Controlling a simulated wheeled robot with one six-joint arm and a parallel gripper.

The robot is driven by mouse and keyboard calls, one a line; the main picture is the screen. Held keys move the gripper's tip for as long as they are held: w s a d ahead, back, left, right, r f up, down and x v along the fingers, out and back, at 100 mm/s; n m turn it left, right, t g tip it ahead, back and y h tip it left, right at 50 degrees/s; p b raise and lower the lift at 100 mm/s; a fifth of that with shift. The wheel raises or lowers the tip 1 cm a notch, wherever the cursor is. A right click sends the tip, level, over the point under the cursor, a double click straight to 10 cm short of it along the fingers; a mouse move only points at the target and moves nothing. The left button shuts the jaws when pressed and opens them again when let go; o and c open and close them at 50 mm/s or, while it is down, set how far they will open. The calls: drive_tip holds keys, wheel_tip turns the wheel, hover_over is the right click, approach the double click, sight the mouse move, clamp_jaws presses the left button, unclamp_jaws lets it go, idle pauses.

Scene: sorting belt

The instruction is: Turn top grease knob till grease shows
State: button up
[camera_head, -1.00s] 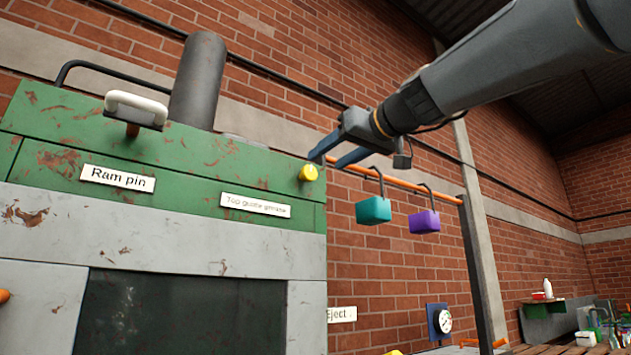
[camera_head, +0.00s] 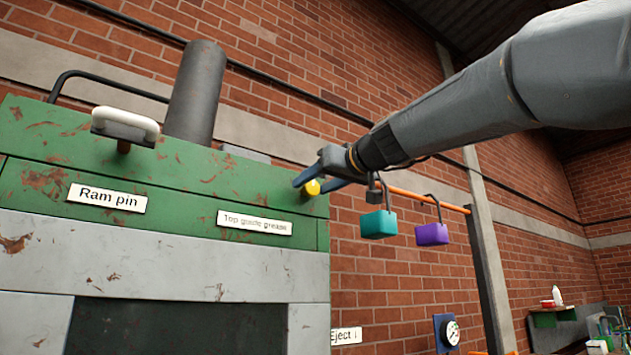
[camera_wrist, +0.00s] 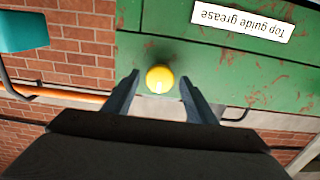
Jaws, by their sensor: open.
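The yellow grease knob (camera_head: 311,187) sits at the upper right corner of the green machine panel (camera_head: 200,170). A white label reading "Top guide grease" (camera_head: 254,222) is to its left. My gripper (camera_head: 310,180) is open, with its blue fingers at the knob in the head view. In the wrist view the round knob (camera_wrist: 159,79) shows between the two fingertips of my gripper (camera_wrist: 160,88), with a visible gap on each side. A small pale mark shows on the knob's face. I see no grease around it.
A teal block (camera_head: 378,224) and a purple block (camera_head: 431,234) hang by hooks from an orange rail right of the machine. A white-handled pin (camera_head: 125,123) stands above the "Ram pin" label (camera_head: 107,198). A dark cylinder (camera_head: 195,92) rises behind.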

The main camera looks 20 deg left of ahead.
drive_tip(key=shift+c, duration=0.4)
drive_tip(key=c, duration=0.9)
drive_tip(key=shift+m, duration=0.4)
drive_tip(key=m, duration=0.3)
drive_tip(key=shift+w+d+m+b, duration=0.1)
drive_tip(key=shift+m+b, duration=0.2)
drive_tip(key=m, duration=0.4)
drive_tip(key=shift+m, duration=0.3)
drive_tip(key=m+p, duration=0.1)
drive_tip(key=m, duration=0.3)
drive_tip(key=shift+f+m, duration=0.1)
drive_tip(key=shift+m, duration=0.2)
drive_tip(key=shift+w+d+f+m+p, duration=0.1)
drive_tip(key=shift+m+p, duration=0.55)
drive_tip(key=shift+m, duration=1.15)
